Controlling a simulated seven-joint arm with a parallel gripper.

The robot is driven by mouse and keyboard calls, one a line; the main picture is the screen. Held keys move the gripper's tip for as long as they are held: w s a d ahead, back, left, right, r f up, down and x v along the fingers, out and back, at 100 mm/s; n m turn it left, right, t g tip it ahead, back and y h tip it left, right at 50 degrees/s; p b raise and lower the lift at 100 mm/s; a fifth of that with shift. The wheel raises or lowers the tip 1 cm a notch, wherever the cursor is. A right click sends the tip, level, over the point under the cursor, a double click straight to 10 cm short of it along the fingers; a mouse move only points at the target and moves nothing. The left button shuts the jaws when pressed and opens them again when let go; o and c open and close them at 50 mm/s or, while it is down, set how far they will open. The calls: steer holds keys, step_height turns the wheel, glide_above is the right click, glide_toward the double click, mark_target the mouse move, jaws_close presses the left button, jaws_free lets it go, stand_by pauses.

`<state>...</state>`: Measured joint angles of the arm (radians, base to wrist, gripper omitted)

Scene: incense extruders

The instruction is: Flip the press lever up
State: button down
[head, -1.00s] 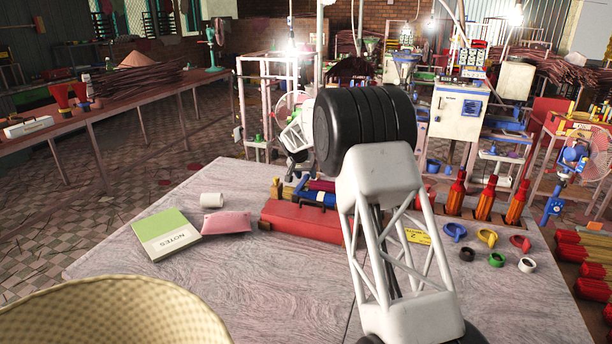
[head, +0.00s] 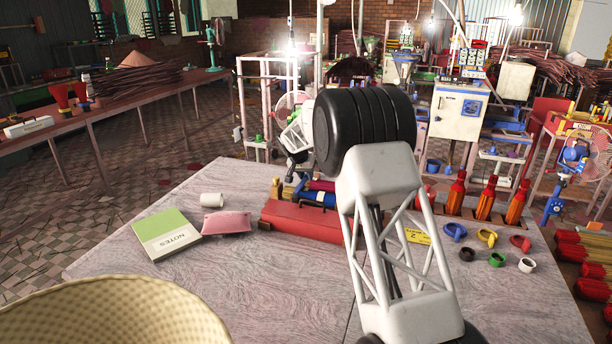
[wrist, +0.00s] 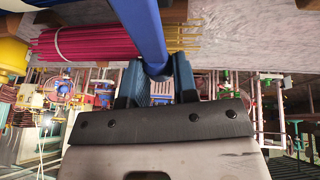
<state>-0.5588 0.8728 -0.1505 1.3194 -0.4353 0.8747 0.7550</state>
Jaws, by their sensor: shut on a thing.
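A blue bar, the press lever (wrist: 143,25), runs down from the top of the wrist view to a rounded end between my fingers. My gripper (wrist: 157,84) is shut on the lever near that end, with one dark blue finger on each side. In the head view my wrist and gripper are small and mostly behind my white and black arm, just above the far edge of the table. The press body cannot be made out there, and the lever's angle cannot be told.
A bundle of pink incense sticks (wrist: 100,42) lies close behind the lever. A notebook (head: 165,233), pink pouch (head: 227,222), white roll (head: 211,200), several bottles and colored rings stand around. The front left has a woven basket (head: 110,312).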

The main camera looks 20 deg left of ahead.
mark_target(304, 179)
steer(key=shift+r, duration=0.25)
steer(key=shift+s+r+t, duration=0.2)
steer(key=shift+r+t, duration=0.35)
steer(key=shift+t, duration=0.05)
steer(key=shift+s+r+t, duration=0.2)
steer(key=shift+r+t, duration=0.35)
steer(key=shift+t, duration=0.05)
steer(key=shift+s+r+t, duration=0.4)
steer(key=shift+r+t, duration=0.3)
steer(key=shift+s+r+t, duration=0.4)
steer(key=shift+r+t, duration=0.25)
steer(key=shift+t, duration=0.05)
steer(key=shift+s+r+m+t, duration=0.3)
steer(key=shift+s+r+t, duration=0.65)
steer(key=shift+t, duration=0.25)
steer(key=s+r+t+h, duration=0.1)
steer(key=s+r+t, duration=0.2)
steer(key=s+t, duration=0.3)
steer(key=shift+m, duration=0.4)
steer(key=shift+s, duration=0.1)
